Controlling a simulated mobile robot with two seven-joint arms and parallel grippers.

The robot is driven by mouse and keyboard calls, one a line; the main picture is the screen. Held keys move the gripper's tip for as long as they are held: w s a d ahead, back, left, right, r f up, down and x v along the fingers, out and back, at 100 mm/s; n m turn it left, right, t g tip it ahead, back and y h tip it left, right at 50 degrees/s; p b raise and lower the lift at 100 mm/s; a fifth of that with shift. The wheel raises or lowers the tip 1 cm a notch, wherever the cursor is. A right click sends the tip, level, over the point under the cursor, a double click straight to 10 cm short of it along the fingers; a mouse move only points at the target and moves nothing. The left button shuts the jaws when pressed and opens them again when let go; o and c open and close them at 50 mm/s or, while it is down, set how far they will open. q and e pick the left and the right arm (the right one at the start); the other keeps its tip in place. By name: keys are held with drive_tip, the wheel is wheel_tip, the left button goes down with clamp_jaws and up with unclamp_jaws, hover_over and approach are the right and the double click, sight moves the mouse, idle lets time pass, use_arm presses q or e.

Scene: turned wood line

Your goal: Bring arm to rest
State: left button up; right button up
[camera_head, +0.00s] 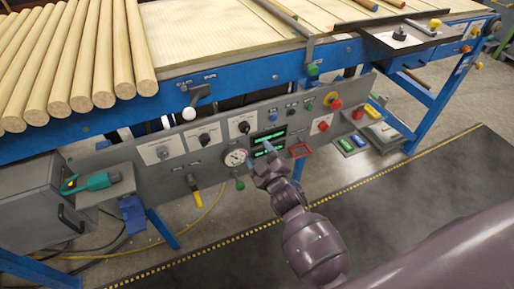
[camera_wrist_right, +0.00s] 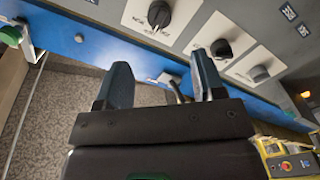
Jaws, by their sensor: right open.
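My right arm (camera_head: 312,245) comes in from the lower right in the head view. Its gripper (camera_head: 268,152) is in front of the grey control panel (camera_head: 215,165), over the green-lit display. In the right wrist view the gripper (camera_wrist_right: 163,80) is open, with two dark blue fingers apart and nothing between them. Panel knobs (camera_wrist_right: 158,14) lie beyond the fingertips; I cannot tell any contact. My left gripper is not in view.
A blue-framed conveyor with wooden rods (camera_head: 80,60) runs above the panel. The dark floor mat (camera_head: 400,215) is clear.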

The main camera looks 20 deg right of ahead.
drive_tip(key=shift+s, duration=0.1)
idle(0.5)
drive_tip(key=s+d+f+m+g, duration=0.1)
drive_tip(key=s+d+m+g, duration=0.1)
drive_tip(key=s, duration=0.7)
drive_tip(key=s+d+f+m+g+p, duration=0.1)
drive_tip(key=s+d+f+m+g, duration=0.1)
drive_tip(key=s, duration=0.7)
drive_tip(key=s+d+f+m+g+p, duration=0.1)
drive_tip(key=s+d+f+m+g, duration=0.1)
drive_tip(key=s, duration=0.7)
drive_tip(key=shift+d+f+m+g+h, duration=0.2)
drive_tip(key=shift+d+m+g+h, duration=0.1)
drive_tip(key=shift+d+m+g, duration=0.2)
